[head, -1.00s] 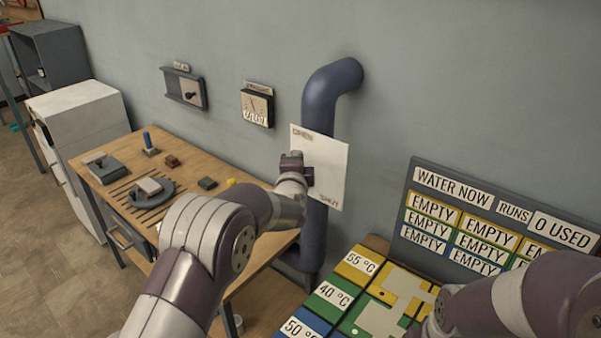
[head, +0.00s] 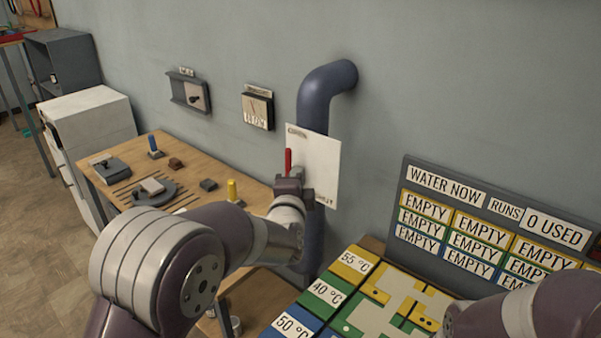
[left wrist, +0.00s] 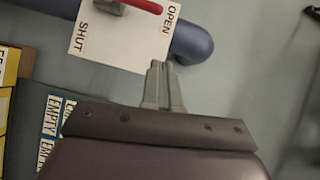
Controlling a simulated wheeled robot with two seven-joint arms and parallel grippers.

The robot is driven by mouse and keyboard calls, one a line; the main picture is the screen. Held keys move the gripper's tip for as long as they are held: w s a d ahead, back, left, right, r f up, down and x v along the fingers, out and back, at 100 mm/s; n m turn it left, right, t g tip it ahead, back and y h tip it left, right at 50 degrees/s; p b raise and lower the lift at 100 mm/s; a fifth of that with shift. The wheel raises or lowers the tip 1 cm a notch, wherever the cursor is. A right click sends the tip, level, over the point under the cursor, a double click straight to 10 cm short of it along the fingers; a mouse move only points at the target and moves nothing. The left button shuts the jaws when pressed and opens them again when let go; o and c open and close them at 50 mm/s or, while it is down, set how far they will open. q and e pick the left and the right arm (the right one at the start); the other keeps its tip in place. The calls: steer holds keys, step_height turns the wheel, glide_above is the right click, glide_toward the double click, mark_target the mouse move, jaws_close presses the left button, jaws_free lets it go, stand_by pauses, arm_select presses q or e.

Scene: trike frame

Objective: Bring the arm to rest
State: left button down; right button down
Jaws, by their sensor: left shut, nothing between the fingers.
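My left gripper (left wrist: 163,84) is shut and empty, its fingers together in the left wrist view. In the head view its wrist (head: 292,190) is in front of the white valve plate on the blue pipe. The plate (left wrist: 95,40) carries the words OPEN and SHUT. A red lever handle (left wrist: 143,5) on a grey hub sits at its top edge in the wrist view; the handle (head: 288,161) stands upright in the head view. A gap shows between my fingertips and the handle in the wrist view. My right arm (head: 530,315) enters at lower right; its gripper is out of frame.
The blue pipe (head: 326,88) runs down the wall. A wooden workbench (head: 190,152) with tools stands at left. A board (head: 480,205) reading WATER NOW, with EMPTY labels, stands behind the coloured temperature panel (head: 345,290) at lower right. Wall gauges (head: 257,108) hang above the bench.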

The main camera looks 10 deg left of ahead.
arm_select(q)
steer(key=s+f+n+g+h, duration=0.2)
steer(key=s+f+n+g, duration=0.7)
steer(key=f, duration=0.5)
steer(key=s+a+f+n+g+y, duration=0.1)
steer(key=s+a, duration=0.4)
steer(key=s, duration=0.6)
steer(key=s+a+f+n+g+y, duration=0.1)
steer(key=s+a+f+n+g, duration=0.2)
steer(key=s, duration=0.8)
steer(key=a+n+g, duration=0.2)
steer(key=n+g, duration=0.1)
steer(key=shift+f, duration=0.2)
steer(key=shift+a, duration=0.15)
